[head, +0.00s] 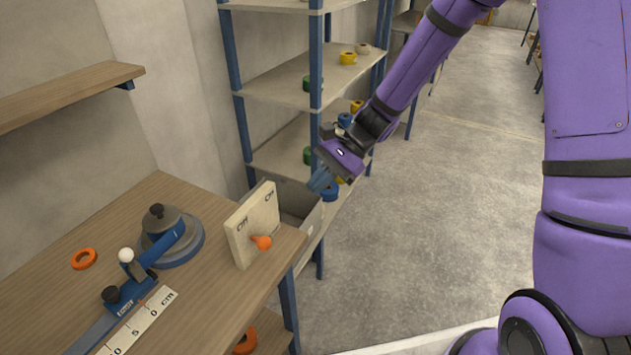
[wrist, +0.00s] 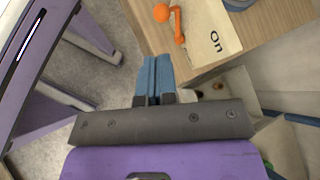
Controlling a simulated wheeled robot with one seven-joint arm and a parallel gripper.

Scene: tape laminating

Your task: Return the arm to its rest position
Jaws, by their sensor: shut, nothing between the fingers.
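My gripper (head: 322,181) is at the end of my purple arm, in the air to the right of the wooden table, in front of the shelf rack. Its blue fingers are together with nothing between them, as the wrist view (wrist: 154,75) also shows. The switch box (head: 252,222) stands at the table's right end, left of my gripper and apart from it. Its orange lever (head: 262,242) points down to the right. In the wrist view the box (wrist: 212,30) and lever (wrist: 177,22) show beyond the fingertips, with the label "On" readable.
The wooden table (head: 190,310) holds a blue and grey tape device (head: 172,240), a scale strip (head: 140,320) and an orange ring (head: 84,259). A shelf rack (head: 290,92) with coloured rolls stands behind my gripper. The floor (head: 450,200) to the right is clear.

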